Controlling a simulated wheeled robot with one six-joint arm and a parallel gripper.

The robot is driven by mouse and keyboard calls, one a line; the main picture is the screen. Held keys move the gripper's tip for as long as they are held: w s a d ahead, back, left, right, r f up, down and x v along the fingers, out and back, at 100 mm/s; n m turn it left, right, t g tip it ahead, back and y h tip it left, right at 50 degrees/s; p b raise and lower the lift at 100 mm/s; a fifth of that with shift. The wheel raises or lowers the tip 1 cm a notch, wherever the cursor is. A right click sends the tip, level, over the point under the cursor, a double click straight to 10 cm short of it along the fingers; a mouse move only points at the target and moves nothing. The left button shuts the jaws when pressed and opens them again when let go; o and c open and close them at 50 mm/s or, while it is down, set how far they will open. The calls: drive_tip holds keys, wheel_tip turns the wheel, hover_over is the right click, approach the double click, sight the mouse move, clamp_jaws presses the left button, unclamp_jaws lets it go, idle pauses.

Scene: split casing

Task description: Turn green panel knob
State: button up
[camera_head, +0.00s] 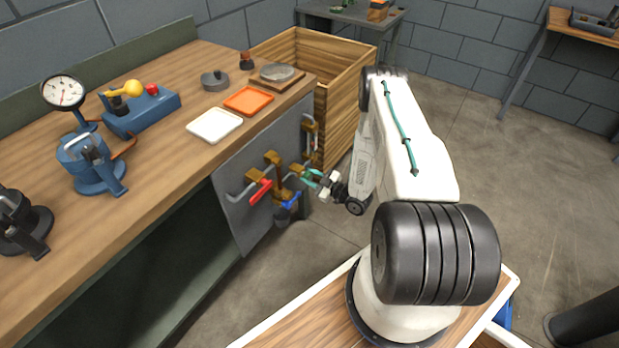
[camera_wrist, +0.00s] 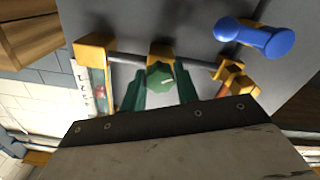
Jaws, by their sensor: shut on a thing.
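The green knob (camera_wrist: 160,78) is a faceted knob on a brass valve body, seen in the wrist view. My gripper (camera_wrist: 158,88) has its green fingers on either side of the knob and is shut on it. In the head view my gripper (camera_head: 314,178) is at the right part of the grey panel (camera_head: 233,207), below the bench's end. The knob itself is too small and covered to make out there. A red handle (camera_head: 260,191) and a blue handle (camera_head: 292,201) sit on the panel left of and below my gripper. The blue one (camera_wrist: 262,38) also shows in the wrist view.
Brass fittings and grey pipes (camera_wrist: 205,62) run close around the knob. A wooden crate (camera_head: 340,95) stands behind my arm. The bench (camera_head: 165,175) carries a white tray (camera_head: 214,125), an orange tray (camera_head: 249,101) and a gauge (camera_head: 63,92).

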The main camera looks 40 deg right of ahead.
drive_tip(key=o, duration=1)
drive_tip(key=shift+c, duration=0.2)
drive_tip(key=v, duration=0.7)
drive_tip(key=shift+s, duration=0.4)
drive_tip(key=shift+d, duration=0.1)
